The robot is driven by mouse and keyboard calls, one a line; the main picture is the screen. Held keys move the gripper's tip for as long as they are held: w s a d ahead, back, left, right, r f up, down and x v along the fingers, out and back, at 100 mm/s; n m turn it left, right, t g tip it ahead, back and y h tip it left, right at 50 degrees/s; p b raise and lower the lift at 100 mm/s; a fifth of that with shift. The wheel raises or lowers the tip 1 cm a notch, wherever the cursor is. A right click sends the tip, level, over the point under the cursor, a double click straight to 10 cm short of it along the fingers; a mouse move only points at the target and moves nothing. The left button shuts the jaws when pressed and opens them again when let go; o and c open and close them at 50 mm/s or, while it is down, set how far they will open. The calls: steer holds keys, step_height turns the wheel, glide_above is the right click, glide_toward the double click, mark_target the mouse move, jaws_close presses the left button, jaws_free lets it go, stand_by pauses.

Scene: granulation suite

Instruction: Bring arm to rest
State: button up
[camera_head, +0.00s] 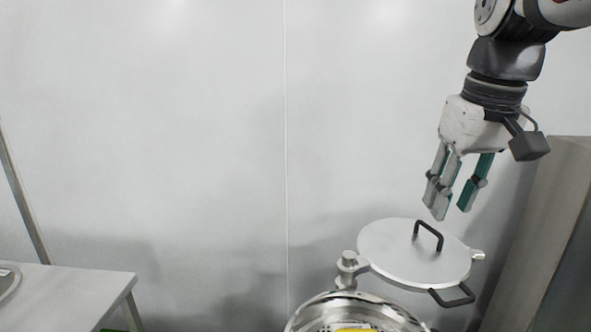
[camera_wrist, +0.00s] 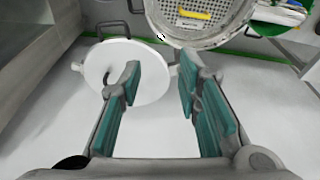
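My gripper (camera_head: 456,196) hangs from my arm at the upper right in the head view, pointing down. In the wrist view my gripper (camera_wrist: 156,88) has its fingers apart with nothing between them. Below it in the head view is a round pale lid (camera_head: 405,253) with a dark handle on top. The lid (camera_wrist: 146,72) also shows in the wrist view, beyond the left finger. The fingers look apart from the lid.
An open metal vessel (camera_head: 300,318) stands at the bottom, with something yellow (camera_wrist: 195,15) on a perforated surface inside. A table (camera_head: 70,285) is at the lower left. A tall grey panel (camera_head: 545,230) stands at the right. A pale wall (camera_head: 200,120) lies behind.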

steer(key=s+a+f+t+p, duration=0.1)
steer(key=s+f, duration=0.3)
steer(key=s, duration=0.4)
steer(key=s+a+f+m+p, duration=0.1)
steer(key=s+a+f, duration=0.1)
steer(key=s+f, duration=0.3)
steer(key=s, duration=0.4)
steer(key=shift+s+f+t, duration=0.15)
steer(key=shift+s+t, duration=0.05)
steer(key=shift+t, duration=0.2)
